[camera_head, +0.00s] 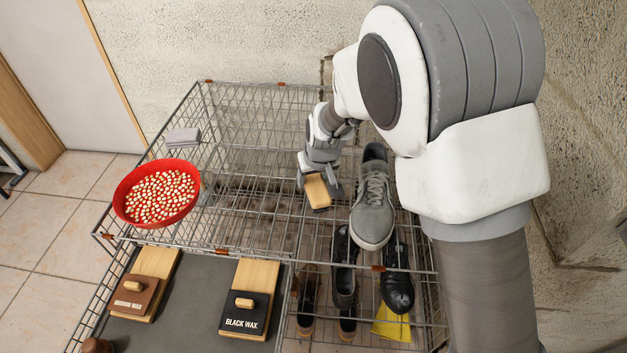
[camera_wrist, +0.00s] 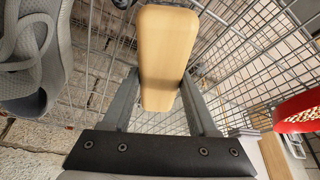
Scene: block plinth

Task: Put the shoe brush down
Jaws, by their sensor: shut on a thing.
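The shoe brush (camera_head: 318,191) has a pale wooden back and a dark underside. My gripper (camera_head: 320,181) is shut on it above the upper wire shelf, just left of a grey shoe (camera_head: 373,200). In the wrist view the brush (camera_wrist: 166,50) sits between the two fingers of my gripper (camera_wrist: 160,95), with its wooden face toward the camera. The wire shelf (camera_wrist: 235,65) shows behind it. I cannot tell whether the brush touches the wires.
A red bowl (camera_head: 158,194) of small pale pieces and a folded grey cloth (camera_head: 183,138) are on the left of the shelf. Below are a black wax block (camera_head: 247,315), a brown wax block (camera_head: 135,297), black shoes (camera_head: 396,278) and a yellow cloth (camera_head: 391,325). The shelf's middle is clear.

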